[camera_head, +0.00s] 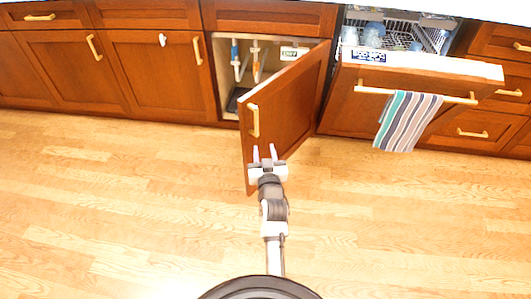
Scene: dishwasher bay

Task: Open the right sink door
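The right sink door (290,108) is a brown wooden door that stands swung out from the cabinet, hinged on its right side. Its brass handle (254,121) is on the outer face near the free left edge. My gripper (264,153) is just below the handle in the picture, near the door's free edge. Its two pale fingers are apart and nothing shows between them. I cannot tell whether a finger touches the door.
The dishwasher (430,72) at right is partly open, with dishes in its rack and a striped towel (406,121) on its handle. Closed cabinets with brass handles line the left. The wooden floor (120,210) is clear.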

